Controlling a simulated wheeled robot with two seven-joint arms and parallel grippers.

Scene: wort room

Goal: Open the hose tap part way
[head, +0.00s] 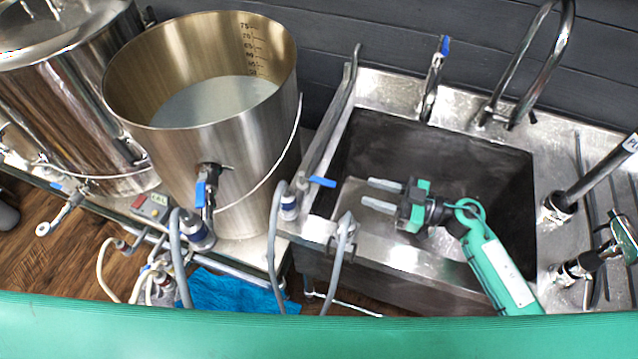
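A blue lever (322,181) sits at the left rim of the sink, beside a hose fitting (289,205) with a grey hose running down from it. Another tap (432,85) with a small blue handle stands at the back of the sink. I cannot tell for certain which is the hose tap. My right gripper (366,193) is over the sink basin, its two fingers pointing left with a gap between them. It is open and empty, a little to the right of the blue lever and apart from it. My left gripper is not in view.
The steel sink (510,165) has a tall curved faucet (535,60) behind it. A large steel pot (235,150) with a blue-handled valve (201,192) stands left. A second hose (340,260) hangs over the sink's front edge. A blue cloth (235,292) lies below.

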